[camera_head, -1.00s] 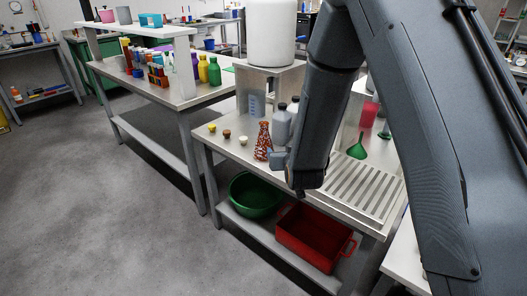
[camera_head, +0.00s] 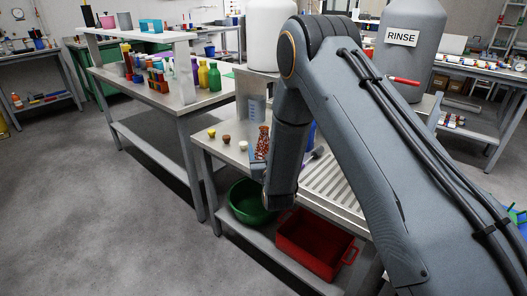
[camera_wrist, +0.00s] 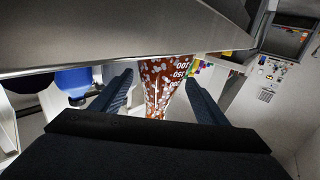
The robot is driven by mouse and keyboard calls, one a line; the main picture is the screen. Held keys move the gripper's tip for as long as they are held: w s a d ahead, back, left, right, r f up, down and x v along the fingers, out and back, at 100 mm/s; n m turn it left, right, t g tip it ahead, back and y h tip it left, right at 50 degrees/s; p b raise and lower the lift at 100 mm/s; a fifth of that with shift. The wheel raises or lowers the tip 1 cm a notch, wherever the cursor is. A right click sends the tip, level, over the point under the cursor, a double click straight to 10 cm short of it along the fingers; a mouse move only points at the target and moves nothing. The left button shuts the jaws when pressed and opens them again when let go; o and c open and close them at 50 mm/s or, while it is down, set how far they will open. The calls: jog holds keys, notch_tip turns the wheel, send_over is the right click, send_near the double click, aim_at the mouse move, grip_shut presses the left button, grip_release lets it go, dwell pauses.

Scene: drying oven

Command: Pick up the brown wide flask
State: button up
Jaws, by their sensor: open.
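The brown wide flask (camera_head: 264,138), speckled with white, stands on the metal bench in the head view, partly hidden by my arm. In the wrist view the flask (camera_wrist: 160,88) shows upside down, its narrow neck lower in the picture and white markings near its wide part. My gripper (camera_wrist: 158,84) is open, with one finger on each side of the flask. I see no clear contact between the fingers and the glass. In the head view my gripper is mostly hidden by the arm.
Small yellow, brown and white items (camera_head: 227,139) stand left of the flask on the bench (camera_head: 208,154). A ribbed drain area (camera_head: 335,185) lies to the right. A green bowl (camera_head: 244,204) and a red bin (camera_head: 316,243) sit on the lower shelf.

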jog(key=shift+w+a, duration=0.15)
jog(key=shift+w, duration=0.65)
jog(key=shift+c, duration=0.5)
jog(key=c, duration=1.2)
jog(key=shift+o, duration=0.2)
jog(key=shift+r, duration=0.15)
notch_tip(320, 180, up, 14)
jog(key=p, duration=0.2)
jog(key=shift+w, duration=0.1)
